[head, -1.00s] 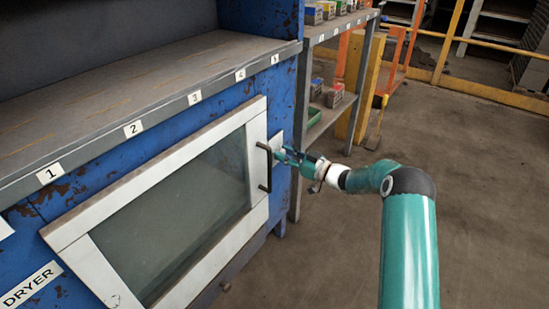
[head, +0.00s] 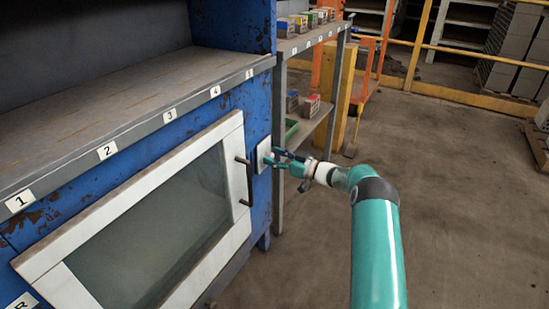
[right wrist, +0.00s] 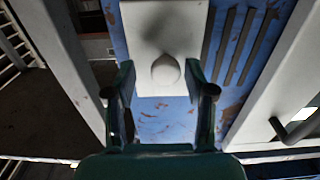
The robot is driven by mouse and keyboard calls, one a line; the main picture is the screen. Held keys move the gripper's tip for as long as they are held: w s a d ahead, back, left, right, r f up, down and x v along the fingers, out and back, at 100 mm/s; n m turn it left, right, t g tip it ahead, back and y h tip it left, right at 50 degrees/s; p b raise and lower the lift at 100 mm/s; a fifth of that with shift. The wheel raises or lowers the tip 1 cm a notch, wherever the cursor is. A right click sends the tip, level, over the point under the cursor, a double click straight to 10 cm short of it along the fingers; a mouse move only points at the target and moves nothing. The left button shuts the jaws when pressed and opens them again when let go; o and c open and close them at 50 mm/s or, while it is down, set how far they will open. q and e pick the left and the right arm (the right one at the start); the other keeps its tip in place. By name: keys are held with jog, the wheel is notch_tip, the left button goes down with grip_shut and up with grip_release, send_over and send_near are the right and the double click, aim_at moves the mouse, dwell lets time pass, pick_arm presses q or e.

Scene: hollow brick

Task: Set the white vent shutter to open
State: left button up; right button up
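The white vent shutter (head: 263,154) is a small white plate on the blue dryer's side panel, right of the door handle. In the right wrist view the shutter (right wrist: 188,20) carries a rounded white knob (right wrist: 166,70). Several dark vent slots (right wrist: 234,46) show uncovered just right of the plate. My right gripper (head: 272,160) is at the shutter. In the right wrist view its fingers (right wrist: 160,85) are spread on either side of the knob, with gaps visible on both sides. My left gripper is in neither view.
The dryer door (head: 150,215) has a white frame, a glass pane and a black bar handle (head: 243,181) close left of the shutter. A numbered ledge (head: 120,90) runs above. A shelf rack (head: 310,42) with small boxes stands behind. Floor at right is clear.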

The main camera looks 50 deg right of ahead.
jog(key=shift+s, duration=0.25)
jog(key=v, duration=1.1)
jog(key=shift+s, duration=0.25)
jog(key=shift+d+f, duration=0.1)
jog(key=shift+d, duration=0.05)
